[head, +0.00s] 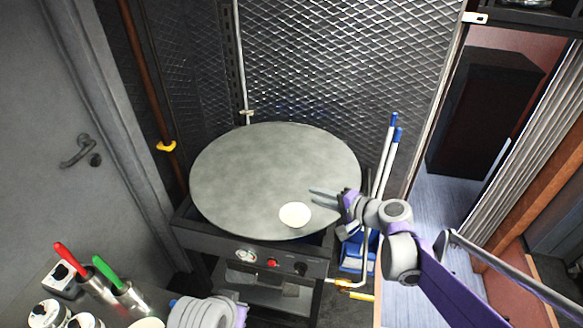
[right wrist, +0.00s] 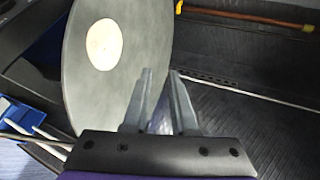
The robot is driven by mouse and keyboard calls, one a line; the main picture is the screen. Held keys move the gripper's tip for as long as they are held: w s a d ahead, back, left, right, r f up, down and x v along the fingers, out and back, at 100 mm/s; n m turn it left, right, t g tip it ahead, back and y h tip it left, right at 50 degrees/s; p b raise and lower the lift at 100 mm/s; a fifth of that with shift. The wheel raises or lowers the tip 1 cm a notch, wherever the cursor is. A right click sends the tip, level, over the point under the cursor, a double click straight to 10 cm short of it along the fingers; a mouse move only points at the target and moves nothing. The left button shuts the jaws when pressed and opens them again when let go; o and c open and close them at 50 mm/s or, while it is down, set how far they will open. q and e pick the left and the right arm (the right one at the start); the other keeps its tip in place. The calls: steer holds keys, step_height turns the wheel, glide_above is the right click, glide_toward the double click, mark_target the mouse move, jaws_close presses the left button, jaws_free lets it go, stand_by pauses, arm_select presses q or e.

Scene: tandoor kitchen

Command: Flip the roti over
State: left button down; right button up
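The roti (head: 295,215) is a small pale disc lying flat on the large round grey griddle (head: 265,165), near its front right edge. It also shows in the right wrist view (right wrist: 104,44) on the griddle (right wrist: 150,50). My right gripper (head: 312,197) is over the right edge of the griddle, just right of and behind the roti. Its two fingers (right wrist: 160,75) are apart with nothing between them. They do not appear to touch the roti. My left arm (head: 205,313) shows only as a part at the bottom edge; its fingers are out of view.
The griddle stands on a dark stove with knobs (head: 271,263). Blue and white poles (head: 388,150) stand close behind my right arm. At the lower left are red-handled (head: 70,260) and green-handled (head: 104,268) tools in metal holders. A mesh wall (head: 340,70) is behind the griddle.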

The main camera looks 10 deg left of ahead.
steer(key=s+d+f+n+h, duration=0.2)
steer(key=s+d+h, duration=0.2)
steer(key=s+d, duration=0.3)
steer(key=s+d+f+n+g+h, duration=0.1)
steer(key=s+d+f+n+h, duration=0.1)
steer(key=s+d, duration=0.5)
steer(key=s+d+f+n+g+h, duration=0.1)
steer(key=s+d+f+h, duration=0.3)
steer(key=s+d, duration=0.4)
steer(key=s+n+h, duration=0.1)
steer(key=s, duration=0.6)
steer(key=shift+s+n+h, duration=0.3)
